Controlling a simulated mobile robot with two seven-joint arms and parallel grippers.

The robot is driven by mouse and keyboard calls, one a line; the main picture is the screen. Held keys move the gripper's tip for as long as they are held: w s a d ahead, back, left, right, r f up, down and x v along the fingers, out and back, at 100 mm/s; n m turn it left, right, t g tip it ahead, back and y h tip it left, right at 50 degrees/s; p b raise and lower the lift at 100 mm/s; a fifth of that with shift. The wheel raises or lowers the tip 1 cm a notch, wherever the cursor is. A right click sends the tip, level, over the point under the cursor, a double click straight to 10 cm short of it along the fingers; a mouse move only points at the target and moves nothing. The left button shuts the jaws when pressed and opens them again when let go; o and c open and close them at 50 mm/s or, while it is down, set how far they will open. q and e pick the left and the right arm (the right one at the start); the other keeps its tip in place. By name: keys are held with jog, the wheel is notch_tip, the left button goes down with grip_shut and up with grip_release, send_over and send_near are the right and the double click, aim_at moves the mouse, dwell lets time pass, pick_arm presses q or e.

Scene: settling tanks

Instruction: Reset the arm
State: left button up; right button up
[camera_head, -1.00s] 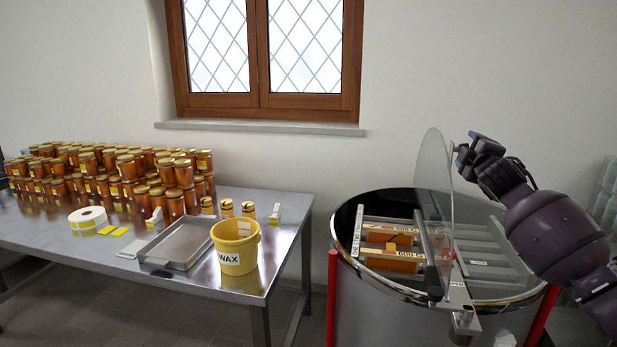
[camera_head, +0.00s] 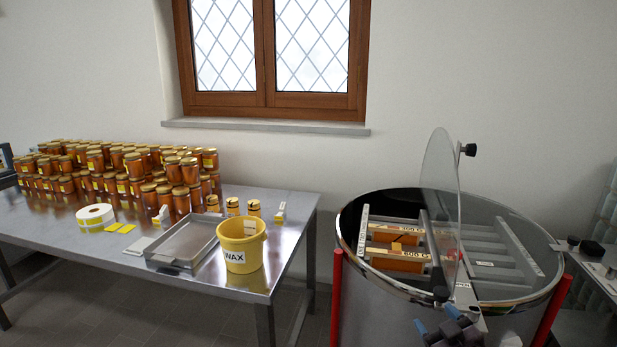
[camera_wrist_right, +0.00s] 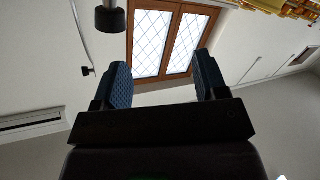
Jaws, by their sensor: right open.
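My right gripper (camera_head: 437,328) is low in the head view, at the bottom edge in front of the steel drum (camera_head: 385,305). In the right wrist view its two blue fingers (camera_wrist_right: 163,85) stand wide apart with nothing between them, facing the window. Most of my right arm is out of the head view. My left gripper shows in neither view. The drum's clear lid (camera_head: 440,200) stands raised upright, with a black knob (camera_head: 467,150) at its edge. Frames with orange panels (camera_head: 398,262) sit in the drum's left half.
A steel table (camera_head: 100,260) at left bears many honey jars (camera_head: 130,165), a label roll (camera_head: 95,216), a tray (camera_head: 170,262) and a yellow wax bucket (camera_head: 240,240). Red posts (camera_head: 336,300) flank the drum. A bench with black knobs (camera_head: 592,249) is at far right.

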jog(key=s+f+m+g+h, duration=0.1)
jog(key=s+f+m+g, duration=0.1)
jog(key=s+f, duration=0.7)
jog(key=s+d+f+m+g+h, duration=0.1)
jog(key=s+f+m+g, duration=0.1)
jog(key=s+f, duration=0.7)
jog(key=s+g, duration=0.1)
jog(key=s, duration=0.7)
jog(key=shift+f+m+h, duration=0.3)
jog(key=shift+m, duration=0.1)
jog(key=shift+d, duration=0.2)
